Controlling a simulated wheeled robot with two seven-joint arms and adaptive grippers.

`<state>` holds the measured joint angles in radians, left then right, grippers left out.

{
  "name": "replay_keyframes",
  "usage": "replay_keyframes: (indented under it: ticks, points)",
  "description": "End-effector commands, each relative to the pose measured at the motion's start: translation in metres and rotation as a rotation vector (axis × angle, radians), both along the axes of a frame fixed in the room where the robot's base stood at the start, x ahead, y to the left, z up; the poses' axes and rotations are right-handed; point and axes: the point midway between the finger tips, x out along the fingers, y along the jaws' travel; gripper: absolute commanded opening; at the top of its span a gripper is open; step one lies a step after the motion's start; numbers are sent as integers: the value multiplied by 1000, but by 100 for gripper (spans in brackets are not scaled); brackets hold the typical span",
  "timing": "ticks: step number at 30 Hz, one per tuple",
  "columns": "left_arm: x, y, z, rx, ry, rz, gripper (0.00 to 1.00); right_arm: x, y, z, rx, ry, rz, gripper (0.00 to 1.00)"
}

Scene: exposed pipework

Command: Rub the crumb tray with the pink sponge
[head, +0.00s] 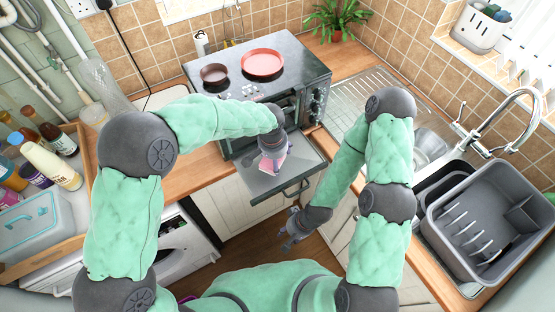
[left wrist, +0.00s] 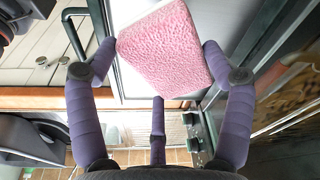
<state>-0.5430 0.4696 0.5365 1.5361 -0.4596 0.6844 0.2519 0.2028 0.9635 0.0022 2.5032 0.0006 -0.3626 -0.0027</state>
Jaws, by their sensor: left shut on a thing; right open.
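My left gripper (head: 271,150) is shut on the pink sponge (head: 272,163), over the pale grey crumb tray (head: 253,184) at the front of the oven. In the left wrist view the fingers (left wrist: 160,75) grip the pink, rough-faced sponge (left wrist: 165,50) from its sides. The light tray surface (left wrist: 125,15) shows behind it. The sponge covers part of the tray, and I cannot tell whether they touch. A dark handle (head: 288,192) runs along the front edge. My right gripper (head: 291,240) is open and empty, low in front of the cabinets.
The dark oven (head: 300,70) carries a red pan (head: 262,63) and a small brown pan (head: 214,73). The sink (head: 430,145) and a grey dish rack (head: 482,225) are at right. Bottles (head: 55,168) stand at left. Open floor lies below the tray.

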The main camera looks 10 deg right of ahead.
Motion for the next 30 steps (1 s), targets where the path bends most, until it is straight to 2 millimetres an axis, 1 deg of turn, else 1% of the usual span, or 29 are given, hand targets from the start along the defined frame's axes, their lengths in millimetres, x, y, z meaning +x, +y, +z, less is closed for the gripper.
replay_keyframes:
  ticks: [1, 3, 10, 30]
  points:
    - [1, 1, 8, -1, -2, 1, 55, 0, 0, 6, 0, 0, 0, 42]
    - [2, 2, 14, -1, -1, 2, 55, 0, 0, 10, 0, 0, 0, 42]
    - [5, 6, 31, 0, -1, 4, 55, 0, 0, 20, 0, 1, 0, 42]
    - [5, 6, 31, 0, -1, 4, 55, 0, 0, 19, 0, 1, 0, 42]
